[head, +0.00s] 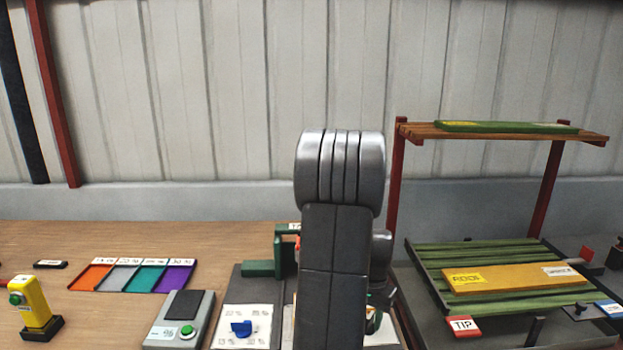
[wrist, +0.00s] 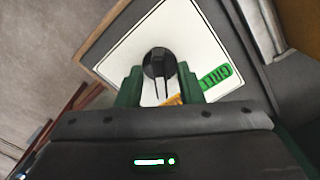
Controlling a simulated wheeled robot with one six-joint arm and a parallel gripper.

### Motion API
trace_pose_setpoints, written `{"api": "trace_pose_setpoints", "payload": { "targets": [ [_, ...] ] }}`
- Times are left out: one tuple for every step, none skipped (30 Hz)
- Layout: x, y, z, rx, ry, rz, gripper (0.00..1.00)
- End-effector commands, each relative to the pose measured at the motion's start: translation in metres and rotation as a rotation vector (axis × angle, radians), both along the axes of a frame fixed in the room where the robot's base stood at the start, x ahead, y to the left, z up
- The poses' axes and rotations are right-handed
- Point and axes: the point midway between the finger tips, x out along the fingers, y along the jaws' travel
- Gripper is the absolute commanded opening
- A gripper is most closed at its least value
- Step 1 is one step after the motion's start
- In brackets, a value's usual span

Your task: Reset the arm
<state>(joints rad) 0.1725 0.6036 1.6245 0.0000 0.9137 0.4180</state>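My arm (head: 335,240) stands upright in the middle of the head view and hides most of my gripper there. In the wrist view my gripper (wrist: 160,86) shows two green fingers spread apart, with a gap between them. A round black piece with thin prongs (wrist: 159,64) shows in that gap, over a white plate (wrist: 125,52). The fingers do not visibly close on it. A small orange part (wrist: 175,100) shows below it, partly hidden. A green label (wrist: 215,77) lies on the plate to the right.
A slatted green tray (head: 440,262) holding a yellow board (head: 515,278) stands right, under a raised shelf (head: 500,132). Left on the bench are colored bins (head: 133,277), a grey percent meter (head: 180,320) and a yellow device (head: 33,303). A blue piece (head: 241,328) lies on a white sheet.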

Motion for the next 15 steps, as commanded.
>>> {"api": "trace_pose_setpoints", "payload": {
  "targets": [
    [0.0, 0.0, 0.0, 0.0, 0.0, 0.002, 0.34],
    [0.0, 0.0, 0.0, 0.0, 0.0, 0.002, 0.34],
    [0.0, 0.0, 0.0, 0.0, 0.0, 0.002, 0.34],
    [0.0, 0.0, 0.001, 0.0, 0.0, 0.002, 0.34],
    [0.0, 0.0, 0.001, 0.0, 0.0, 0.002, 0.34],
    [0.0, 0.0, 0.001, 0.0, 0.0, 0.002, 0.34],
    [0.0, 0.0, 0.001, 0.0, 0.0, 0.002, 0.34],
    [0.0, 0.0, 0.001, 0.0, 0.0, 0.002, 0.34],
    [0.0, 0.0, 0.002, -0.001, -0.001, 0.002, 0.34],
    [0.0, 0.0, 0.003, -0.001, -0.001, 0.002, 0.34],
    [0.0, 0.0, 0.004, 0.0, -0.001, 0.001, 0.34],
    [0.001, 0.0, 0.008, 0.0, -0.002, 0.0, 0.34],
    [0.001, 0.0, 0.011, -0.001, -0.004, -0.001, 0.34],
    [0.001, 0.0, 0.015, -0.001, -0.004, -0.001, 0.34],
    [0.001, 0.0, 0.02, -0.001, -0.005, -0.001, 0.34]
  ]
}}
